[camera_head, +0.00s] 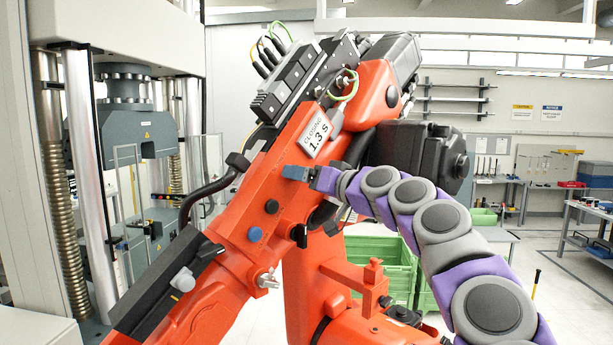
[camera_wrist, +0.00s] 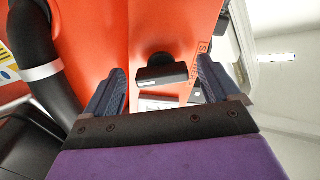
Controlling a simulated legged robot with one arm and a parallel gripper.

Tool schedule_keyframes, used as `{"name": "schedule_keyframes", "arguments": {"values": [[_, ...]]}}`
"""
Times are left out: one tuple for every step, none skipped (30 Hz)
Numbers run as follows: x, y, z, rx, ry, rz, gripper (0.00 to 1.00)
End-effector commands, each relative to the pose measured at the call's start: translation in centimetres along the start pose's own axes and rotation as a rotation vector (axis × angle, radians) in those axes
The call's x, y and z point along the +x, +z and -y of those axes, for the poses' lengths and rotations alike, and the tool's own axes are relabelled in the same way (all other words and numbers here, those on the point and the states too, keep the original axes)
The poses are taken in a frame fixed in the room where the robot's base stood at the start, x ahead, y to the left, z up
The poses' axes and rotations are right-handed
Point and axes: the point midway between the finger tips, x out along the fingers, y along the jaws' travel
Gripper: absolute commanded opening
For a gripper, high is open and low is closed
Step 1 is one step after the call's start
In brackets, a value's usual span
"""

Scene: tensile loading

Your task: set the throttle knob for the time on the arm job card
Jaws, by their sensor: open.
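The job card (camera_head: 317,133) is a white plate on the upper part of the orange arm; it reads "CLOSING 1.3 s". My gripper (camera_head: 300,174) is at the orange arm just below the card, with its fingers pointing left. In the wrist view my gripper (camera_wrist: 163,70) is open, with one dark blue finger on either side of a black knob with a bar-shaped grip (camera_wrist: 160,74). I cannot tell whether the fingers touch it. Red lettering starting with "S" and a pale marked plate (camera_wrist: 158,104) lie beside the knob, partly hidden by my gripper; its setting is unreadable.
On the orange arm are a black round knob (camera_head: 272,206), a blue round knob (camera_head: 255,234) and a metal wing fitting (camera_head: 267,281). A black hose (camera_wrist: 45,55) with a white band runs left of my gripper. Green crates (camera_head: 385,262) stand behind.

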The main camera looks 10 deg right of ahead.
Motion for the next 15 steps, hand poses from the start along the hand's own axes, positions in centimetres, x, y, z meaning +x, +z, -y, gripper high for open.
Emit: {"name": "schedule_keyframes", "arguments": {"values": [[0.17, -0.08, -0.01, 0.0, 0.001, -0.001, 0.89], [0.24, -0.08, -0.01, 0.0, 0.001, -0.001, 0.89], [0.29, -0.09, -0.02, 0.0, 0.001, -0.002, 0.89], [0.32, -0.09, -0.02, 0.0, 0.001, -0.002, 0.89], [0.34, -0.08, -0.02, -0.001, 0.001, -0.002, 0.89], [0.35, -0.08, -0.02, -0.001, 0.001, -0.002, 0.89], [0.35, -0.07, -0.02, -0.001, 0.001, -0.002, 0.89], [0.35, -0.06, -0.02, -0.001, 0.001, -0.002, 0.89], [0.35, -0.06, -0.02, -0.001, 0.001, -0.002, 0.89], [0.36, -0.05, -0.01, -0.001, 0.0, -0.001, 0.89], [0.36, -0.04, -0.01, -0.001, 0.0, -0.001, 0.89], [0.37, -0.04, -0.01, -0.001, 0.0, -0.001, 0.86], [0.37, -0.04, -0.01, -0.001, 0.0, -0.001, 0.84], [0.37, -0.04, -0.01, -0.001, 0.0, -0.001, 0.81], [0.37, -0.03, -0.01, -0.001, 0.0, -0.001, 0.77]]}}
